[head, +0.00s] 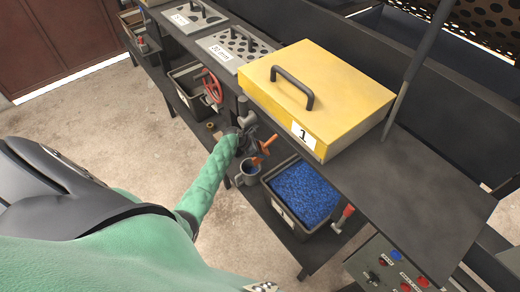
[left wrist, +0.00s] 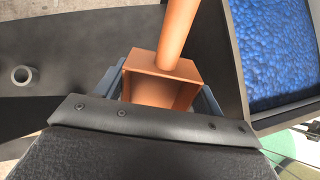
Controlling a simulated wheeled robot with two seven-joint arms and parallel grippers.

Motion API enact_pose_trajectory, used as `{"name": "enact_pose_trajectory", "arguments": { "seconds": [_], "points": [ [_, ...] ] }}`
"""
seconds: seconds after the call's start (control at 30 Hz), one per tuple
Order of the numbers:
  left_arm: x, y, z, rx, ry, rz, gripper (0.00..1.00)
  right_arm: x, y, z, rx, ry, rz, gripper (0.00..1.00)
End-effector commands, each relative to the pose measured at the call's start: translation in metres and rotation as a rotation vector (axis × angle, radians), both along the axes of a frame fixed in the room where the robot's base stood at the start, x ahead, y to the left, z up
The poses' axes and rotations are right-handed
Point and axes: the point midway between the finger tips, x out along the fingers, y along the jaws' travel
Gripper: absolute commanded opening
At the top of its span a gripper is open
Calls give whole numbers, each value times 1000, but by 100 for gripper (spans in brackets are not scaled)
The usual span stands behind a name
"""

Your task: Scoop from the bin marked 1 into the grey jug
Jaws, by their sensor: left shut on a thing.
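The bin marked 1 (head: 274,203) is a dark open box on the lower shelf, full of blue granules; it also shows at the right of the left wrist view (left wrist: 236,75). The grey jug (head: 249,178) stands just left of it. My left gripper (head: 254,143) is above the jug, shut on an orange scoop (head: 269,147). In the left wrist view the scoop (left wrist: 160,85) sits between the fingers (left wrist: 160,88). Part of the scoop shows at the jug's mouth; whether it is inside or above is unclear. The scoop's load is hidden. My right gripper is out of view.
A yellow lid marked 1 (head: 345,85) with a dark handle overhangs behind the bin. A red valve wheel (head: 212,86) and another dark bin (head: 184,78) are farther left. A red-handled lever (head: 345,215) stands right of the bin. A control panel (head: 385,275) is at lower right.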

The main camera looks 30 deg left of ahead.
Motion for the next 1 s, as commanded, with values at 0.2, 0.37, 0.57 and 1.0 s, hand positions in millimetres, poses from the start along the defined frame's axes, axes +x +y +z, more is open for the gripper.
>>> {"name": "enact_pose_trajectory", "arguments": {
  "seconds": [0.2, 0.37, 0.57, 1.0],
  "points": [
    [4, -4, 7, 48, 52, -1, 42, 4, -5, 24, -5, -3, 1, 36],
    [9, -8, 8, 106, 116, -1, 42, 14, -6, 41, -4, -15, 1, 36],
    [17, -15, 4, 207, 220, -2, 42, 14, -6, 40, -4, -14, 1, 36],
    [27, -24, 7, 359, 390, -2, 42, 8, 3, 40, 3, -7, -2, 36]
  ]
}}
